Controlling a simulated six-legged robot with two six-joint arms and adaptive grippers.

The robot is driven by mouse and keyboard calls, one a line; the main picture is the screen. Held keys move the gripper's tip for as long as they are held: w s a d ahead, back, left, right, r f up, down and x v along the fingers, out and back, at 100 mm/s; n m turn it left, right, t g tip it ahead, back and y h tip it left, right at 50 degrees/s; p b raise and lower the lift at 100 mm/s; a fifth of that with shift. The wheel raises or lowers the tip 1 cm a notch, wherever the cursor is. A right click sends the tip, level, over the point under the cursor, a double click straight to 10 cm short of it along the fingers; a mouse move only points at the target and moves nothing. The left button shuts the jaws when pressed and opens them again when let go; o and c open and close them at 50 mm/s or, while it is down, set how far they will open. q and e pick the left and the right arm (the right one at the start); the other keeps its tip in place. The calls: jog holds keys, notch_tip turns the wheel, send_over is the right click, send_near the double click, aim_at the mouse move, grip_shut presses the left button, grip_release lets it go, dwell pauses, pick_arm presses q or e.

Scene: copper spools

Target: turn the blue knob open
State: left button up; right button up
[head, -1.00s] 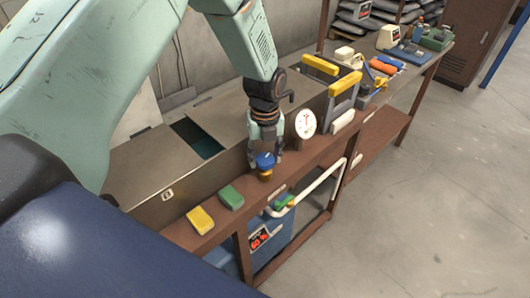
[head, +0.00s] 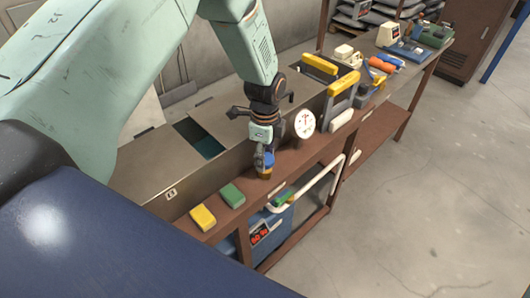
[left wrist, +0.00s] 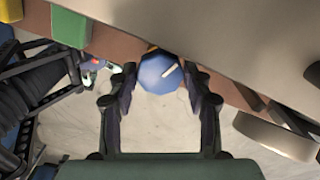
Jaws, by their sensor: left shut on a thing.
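The blue knob (head: 263,161) sits on a brass-coloured base at the front ledge of the bench. In the left wrist view the knob (left wrist: 160,73) shows a white mark pointing up and to the right. My left gripper (head: 264,155) comes down on the knob from above. Its two fingers (left wrist: 160,80) stand on either side of the knob, shut on it. The fingers partly hide the knob in the head view.
A round white gauge (head: 303,124) stands just right of the gripper. A green block (head: 232,195) and a yellow block (head: 203,217) lie on the ledge to the left. A white pipe rail (head: 318,183) runs along the front. A yellow-handled frame (head: 340,93) stands farther right.

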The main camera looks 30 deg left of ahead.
pick_arm(q)
jog(key=n, duration=0.4)
jog(key=shift+w+r+n+p, duration=0.1)
jog(key=shift+n+p, duration=0.2)
jog(key=shift+p, duration=0.05)
jog(key=n, duration=0.4)
jog(key=shift+n+p, duration=0.3)
jog(key=shift+p, duration=0.05)
jog(key=n, duration=0.5)
jog(key=shift+p, duration=0.3)
jog(key=shift+n, duration=2.2)
jog(key=shift+w, duration=0.1)
jog(key=o, duration=1.2)
jog(key=shift+d, duration=0.1)
jog(key=shift+c, duration=0.2)
